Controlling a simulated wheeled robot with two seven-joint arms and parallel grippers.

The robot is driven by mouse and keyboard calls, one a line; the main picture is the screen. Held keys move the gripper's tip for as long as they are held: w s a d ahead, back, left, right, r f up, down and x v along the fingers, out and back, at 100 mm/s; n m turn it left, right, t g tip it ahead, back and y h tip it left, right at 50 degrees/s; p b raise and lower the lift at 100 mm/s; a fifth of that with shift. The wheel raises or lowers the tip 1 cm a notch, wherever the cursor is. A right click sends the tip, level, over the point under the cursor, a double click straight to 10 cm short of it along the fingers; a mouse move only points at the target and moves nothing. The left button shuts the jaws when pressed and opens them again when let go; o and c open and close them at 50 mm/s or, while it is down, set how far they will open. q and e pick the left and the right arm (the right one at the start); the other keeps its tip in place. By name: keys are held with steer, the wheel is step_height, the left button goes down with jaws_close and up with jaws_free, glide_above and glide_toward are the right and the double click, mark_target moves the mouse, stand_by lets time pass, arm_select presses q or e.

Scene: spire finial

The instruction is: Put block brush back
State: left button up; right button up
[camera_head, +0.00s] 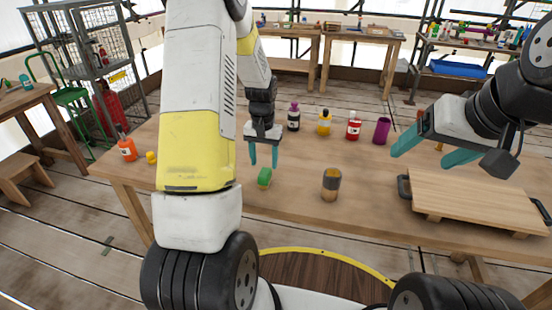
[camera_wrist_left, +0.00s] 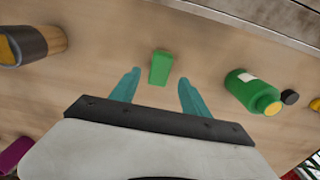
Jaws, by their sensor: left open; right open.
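A small green block (camera_head: 264,176), which I take for the block brush, is on the wooden table (camera_head: 300,172) near its front edge. It also shows in the left wrist view (camera_wrist_left: 160,67), roughly centred between my fingertips. Its bristles cannot be made out clearly. My left gripper (camera_head: 264,162) points down, open and empty, just behind and above the block, with no visible contact. The wrist view shows its teal fingers (camera_wrist_left: 160,84) spread on either side. My right gripper (camera_head: 420,160) is open and empty above the table at the right, near a wooden board.
A grey-and-tan cup (camera_head: 331,185) stands right of the block. The wooden board (camera_head: 475,198) has black handles. Several bottles and a purple cup (camera_head: 382,131) stand behind. A green bottle (camera_wrist_left: 248,89) lies left, hidden by my arm in the head view.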

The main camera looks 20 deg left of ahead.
arm_select(q)
step_height(320, 180, up, 5)
step_height(320, 180, up, 14)
steer(key=t+h, duration=0.1)
steer(key=t, duration=0.2)
glide_above(265, 173)
steer(key=s+d, duration=0.4)
steer(key=s, duration=0.5)
steer(key=s+d+r+t, duration=0.1)
steer(key=s+d+r, duration=0.1)
steer(key=s, duration=0.5)
steer(key=s+d+r+t+h, duration=0.1)
steer(key=s+d+r+t, duration=0.1)
steer(key=s+r, duration=0.3)
steer(key=shift+s+m, duration=0.3)
steer(key=shift+s, duration=0.85)
